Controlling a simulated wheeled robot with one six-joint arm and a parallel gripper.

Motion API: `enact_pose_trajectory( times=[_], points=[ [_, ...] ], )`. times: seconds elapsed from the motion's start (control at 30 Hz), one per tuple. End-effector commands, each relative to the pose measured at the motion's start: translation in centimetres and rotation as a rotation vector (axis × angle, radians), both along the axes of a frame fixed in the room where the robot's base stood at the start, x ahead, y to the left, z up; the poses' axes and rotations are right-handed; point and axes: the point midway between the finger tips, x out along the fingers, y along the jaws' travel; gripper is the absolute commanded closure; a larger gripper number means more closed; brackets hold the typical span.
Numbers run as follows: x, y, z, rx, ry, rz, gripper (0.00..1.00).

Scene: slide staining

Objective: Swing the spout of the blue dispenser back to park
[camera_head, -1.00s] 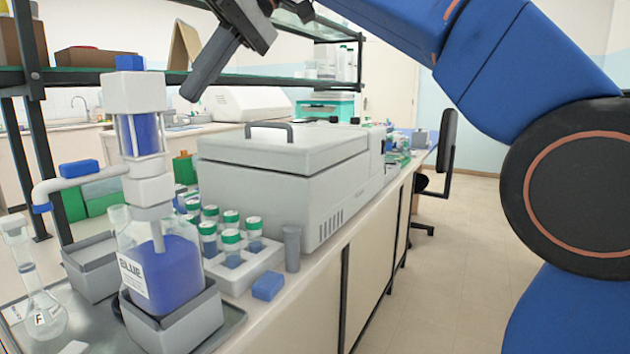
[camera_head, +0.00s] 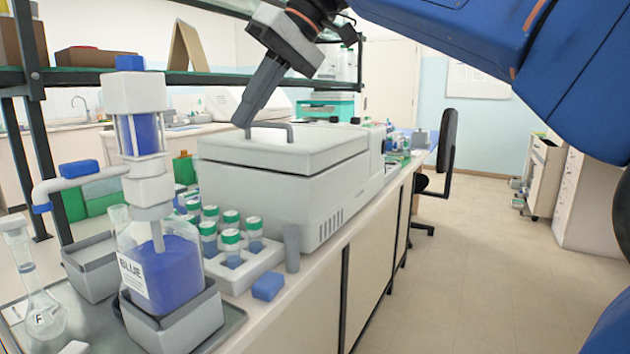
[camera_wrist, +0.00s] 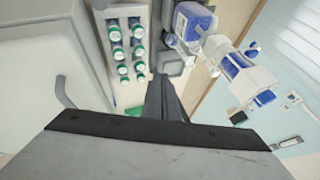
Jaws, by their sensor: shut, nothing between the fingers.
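The blue dispenser (camera_head: 160,262) stands upright in a grey holder at the front left, its bottle labelled BLUE and filled with blue liquid. Its white spout (camera_head: 85,178) points left in the head view, with a blue cap on top and a blue tip at the end. The dispenser also shows at the upper right of the wrist view (camera_wrist: 196,20). My gripper (camera_head: 241,124) is shut and empty. In the head view it appears over the grey lidded machine's handle, to the right of the dispenser and apart from it. The fingers also show in the wrist view (camera_wrist: 163,88).
The grey lidded machine (camera_head: 285,170) fills the bench centre. A white rack (camera_head: 250,270) of green-capped vials, a blue block (camera_head: 268,286) and a grey cup (camera_head: 291,248) sit beside the dispenser. A flask marked F (camera_head: 42,310) stands left. A shelf (camera_head: 200,80) crosses behind.

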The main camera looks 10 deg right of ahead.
Motion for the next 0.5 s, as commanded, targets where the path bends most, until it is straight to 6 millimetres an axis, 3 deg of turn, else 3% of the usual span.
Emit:
enact_pose_trajectory(
  times=[0.5],
  points=[
    [-0.8, -6.4, -6.9, -0.065, -0.012, -0.205, 1.00]
  ],
)
